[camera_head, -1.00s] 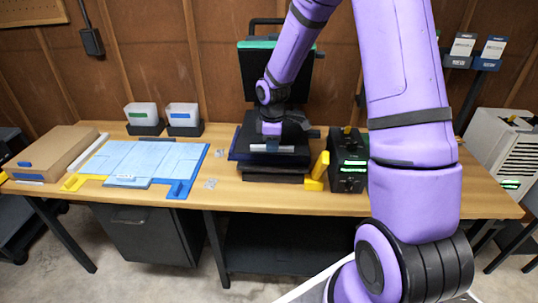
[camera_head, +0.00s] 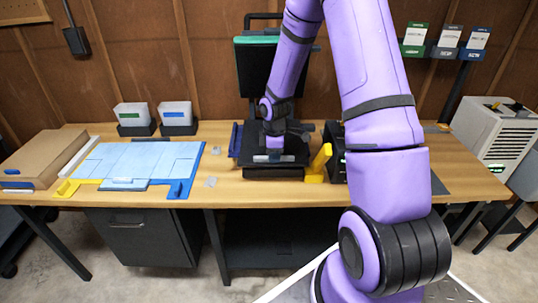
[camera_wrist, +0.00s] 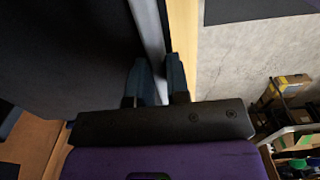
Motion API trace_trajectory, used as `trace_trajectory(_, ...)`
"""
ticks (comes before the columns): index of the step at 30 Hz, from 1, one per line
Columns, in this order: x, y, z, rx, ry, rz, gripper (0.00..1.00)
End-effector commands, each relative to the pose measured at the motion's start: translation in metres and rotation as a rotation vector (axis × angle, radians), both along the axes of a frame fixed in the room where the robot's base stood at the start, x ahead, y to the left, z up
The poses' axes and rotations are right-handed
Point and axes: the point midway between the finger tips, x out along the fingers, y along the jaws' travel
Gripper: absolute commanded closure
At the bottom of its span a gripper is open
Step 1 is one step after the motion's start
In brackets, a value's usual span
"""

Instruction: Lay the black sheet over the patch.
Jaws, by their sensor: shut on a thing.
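My gripper (camera_head: 270,157) is low over the base of the press (camera_head: 268,173). In the wrist view my gripper (camera_wrist: 157,72) is shut on a grey strip along the edge of the black sheet (camera_wrist: 65,50). The sheet spreads to the left of the fingers as a broad dark surface. In the head view the sheet is hard to tell from the black press. The press lid (camera_head: 273,68), edged in teal, stands raised behind my arm. I cannot see the patch. I cannot tell whether the sheet touches the press bed.
A yellow block (camera_head: 319,163) stands close right of the press. A dark box (camera_head: 334,150), partly behind my arm, is beside it. A blue board (camera_head: 140,160) and a cardboard box (camera_head: 45,158) lie left. Two white bins (camera_head: 176,113) stand behind the board.

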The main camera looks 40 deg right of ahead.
Motion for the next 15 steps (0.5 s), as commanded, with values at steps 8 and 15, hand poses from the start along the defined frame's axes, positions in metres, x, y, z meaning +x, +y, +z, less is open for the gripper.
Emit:
trace_trajectory(8, 0.0003, 0.0005, -0.0031, 0.0, 0.0, 0.0, 1.0)
trace_trajectory(15, 0.0005, 0.0005, -0.0032, 0.0, 0.0, 0.0, 0.58)
